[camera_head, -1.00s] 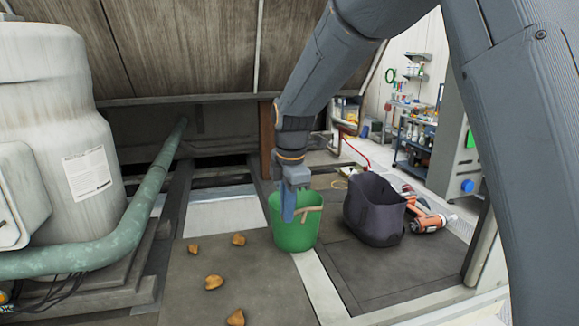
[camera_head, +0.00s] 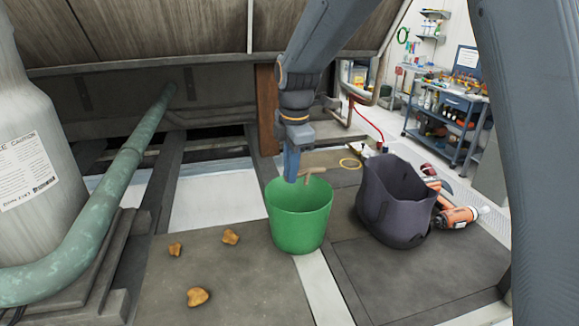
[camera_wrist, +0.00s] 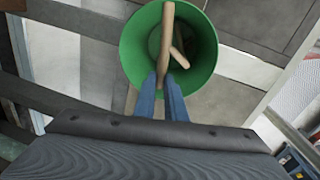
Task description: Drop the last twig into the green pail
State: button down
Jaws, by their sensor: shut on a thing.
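The green pail (camera_head: 299,222) stands upright on the dark floor panel near the middle of the head view. My gripper (camera_head: 291,175) is pointed down over the pail's far-left rim. It is shut on a light-brown twig (camera_head: 314,172), which sticks out to the right above the pail's mouth. In the wrist view the blue fingers (camera_wrist: 168,82) pinch the twig (camera_wrist: 166,35), which spans the opening of the pail (camera_wrist: 206,52). A second light-brown stick shape (camera_wrist: 180,50) shows beside it; I cannot tell whether it is a branch of the held twig or lies inside.
A dark fabric bag (camera_head: 397,200) stands right of the pail, with an orange tool (camera_head: 456,217) beside it. Several brown lumps, one here (camera_head: 197,297), lie on the floor at left. A green pipe (camera_head: 115,195) and white tank (camera_head: 25,150) border the left.

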jog(key=shift+f+b, duration=1.35)
jog(key=shift+f, duration=0.85)
jog(key=c, duration=1.7)
grip_release()
jog(key=shift+s+d+r+b, duration=0.1)
jog(key=shift+s+r+b, duration=0.2)
jog(key=shift+r, duration=1)
jog(key=shift+s+d+r+b, duration=0.1)
jog(key=shift+r+b, duration=0.35)
jog(key=shift+r, duration=0.85)
jog(key=shift+s+d+r+b, duration=0.1)
jog(key=shift+s+r+b, duration=0.2)
jog(key=shift+r, duration=1)
jog(key=shift+w, duration=0.1)
